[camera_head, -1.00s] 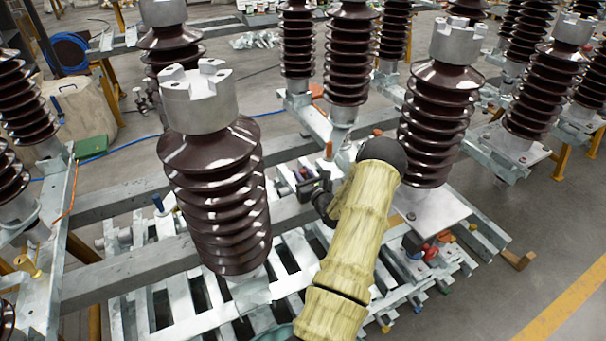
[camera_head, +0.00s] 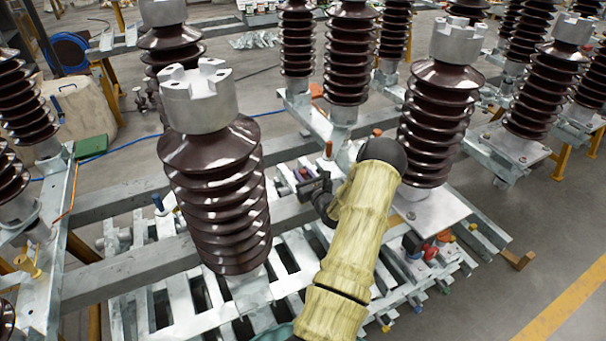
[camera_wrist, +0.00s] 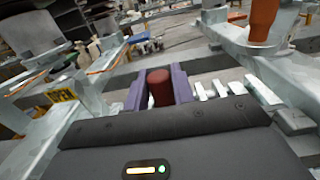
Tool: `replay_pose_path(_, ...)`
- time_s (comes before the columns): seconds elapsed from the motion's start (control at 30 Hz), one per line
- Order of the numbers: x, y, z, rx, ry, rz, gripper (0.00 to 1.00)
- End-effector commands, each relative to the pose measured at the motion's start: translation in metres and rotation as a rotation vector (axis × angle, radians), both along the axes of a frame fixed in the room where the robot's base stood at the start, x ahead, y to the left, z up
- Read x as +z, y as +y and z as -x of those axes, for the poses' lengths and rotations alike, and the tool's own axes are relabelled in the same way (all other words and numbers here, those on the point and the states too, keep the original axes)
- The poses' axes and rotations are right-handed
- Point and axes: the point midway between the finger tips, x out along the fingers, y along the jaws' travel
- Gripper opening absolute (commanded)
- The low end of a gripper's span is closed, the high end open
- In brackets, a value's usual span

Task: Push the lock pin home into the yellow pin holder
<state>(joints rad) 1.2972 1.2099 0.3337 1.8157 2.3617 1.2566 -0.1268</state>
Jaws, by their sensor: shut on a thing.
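My gripper (camera_head: 304,174) is low over the grey steel frame, just left of my arm in the head view. In the wrist view its two purple fingers (camera_wrist: 159,88) are shut on a dark red, round-topped piece (camera_wrist: 159,87), taken to be the lock pin. Its lower end is hidden behind the gripper body. I cannot make out a yellow pin holder at the fingers. A yellow fitting (camera_head: 28,262) stands on the frame at far left, apart from the gripper; I cannot tell whether it is the holder.
Brown ribbed insulators (camera_head: 215,190) stand left and right (camera_head: 440,120) of my arm. An orange upright piece (camera_head: 328,150) is close beyond the gripper; a similar one shows in the wrist view (camera_wrist: 263,20). Slatted grey metal parts (camera_head: 180,300) lie below. Clear floor (camera_head: 540,255) is at right.

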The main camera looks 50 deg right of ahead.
Motion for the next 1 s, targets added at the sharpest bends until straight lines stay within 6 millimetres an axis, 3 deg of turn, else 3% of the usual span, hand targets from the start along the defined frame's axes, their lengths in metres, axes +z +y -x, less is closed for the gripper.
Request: replay_pose_path(1.0,-0.021,0.0,0.0,0.0,-0.001,0.0,0.01)
